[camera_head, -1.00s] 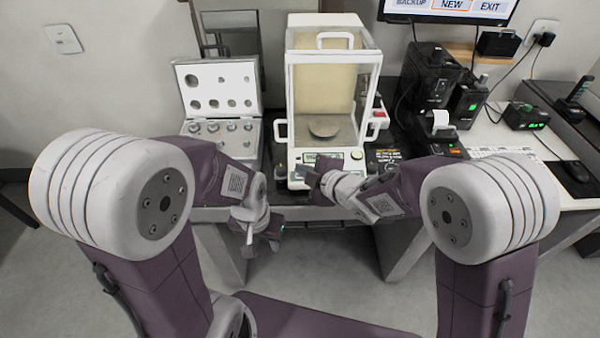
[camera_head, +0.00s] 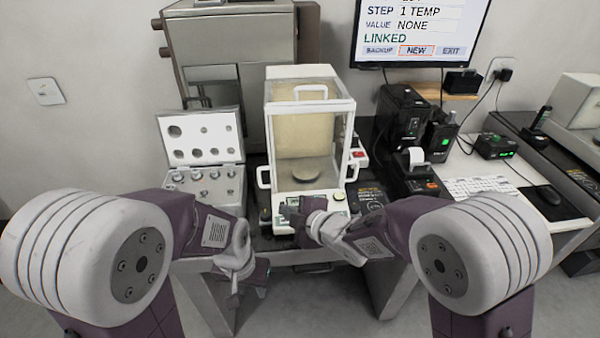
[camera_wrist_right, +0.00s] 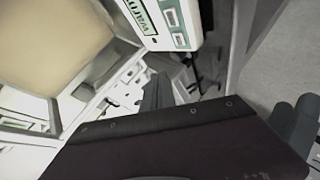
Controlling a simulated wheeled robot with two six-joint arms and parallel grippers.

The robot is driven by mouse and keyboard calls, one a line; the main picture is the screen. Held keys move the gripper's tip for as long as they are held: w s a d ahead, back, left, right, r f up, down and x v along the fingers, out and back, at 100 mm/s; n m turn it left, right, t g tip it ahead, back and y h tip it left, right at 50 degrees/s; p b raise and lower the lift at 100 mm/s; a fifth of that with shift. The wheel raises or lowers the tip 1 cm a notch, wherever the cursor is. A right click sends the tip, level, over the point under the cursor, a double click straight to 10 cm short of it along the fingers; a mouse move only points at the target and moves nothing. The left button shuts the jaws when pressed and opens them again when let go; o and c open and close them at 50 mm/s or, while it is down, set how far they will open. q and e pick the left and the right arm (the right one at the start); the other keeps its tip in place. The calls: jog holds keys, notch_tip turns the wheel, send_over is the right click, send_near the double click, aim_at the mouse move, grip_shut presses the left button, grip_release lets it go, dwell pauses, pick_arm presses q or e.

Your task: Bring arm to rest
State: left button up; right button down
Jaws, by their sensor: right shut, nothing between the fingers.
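My right gripper (camera_head: 290,212) is shut and empty. It is in front of the white balance's front panel (camera_head: 325,199), close to it; I cannot tell whether they touch. In the right wrist view the dark gripper body fills the lower part, with the balance's labelled panel (camera_wrist_right: 165,22) just above. My left gripper (camera_head: 254,274) hangs low in front of the table edge, below the weight case, pointing down. Its fingers are too small and dark to read. Both arms are bent inward from the sides.
The balance's glass chamber (camera_head: 308,130) holds a round pan (camera_head: 305,171). An open weight case (camera_head: 203,137) stands to its left. Black devices (camera_head: 402,120) and a small printer (camera_head: 414,172) stand to its right, beyond them a keyboard (camera_head: 483,188) and mouse (camera_head: 545,195). A monitor (camera_head: 420,32) hangs above.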

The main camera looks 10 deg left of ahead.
jog(key=w+d+r+m+t+h+p, duration=0.1)
jog(key=w+d+r+m+t+p, duration=0.1)
jog(key=w+d+r+p, duration=0.3)
jog(key=d+r+m+h+p, duration=0.1)
jog(key=d+r+m+h, duration=0.15)
jog(key=d, duration=0.55)
jog(key=d+r+m+h+p, duration=0.1)
jog(key=d+m+h, duration=0.15)
jog(key=d, duration=0.45)
jog(key=s+d+f+m+g+h+p, duration=0.25)
jog(key=s+d+f+m+g, duration=0.2)
jog(key=s+d+m, duration=0.55)
jog(key=s+f+m+g+b, duration=0.1)
jog(key=s+f+m+g, duration=0.3)
jog(key=s, duration=0.7)
jog(key=shift+s+f+m+g+h, duration=0.35)
jog(key=shift+s+f+m, duration=0.05)
jog(key=shift+f+m, duration=0.2)
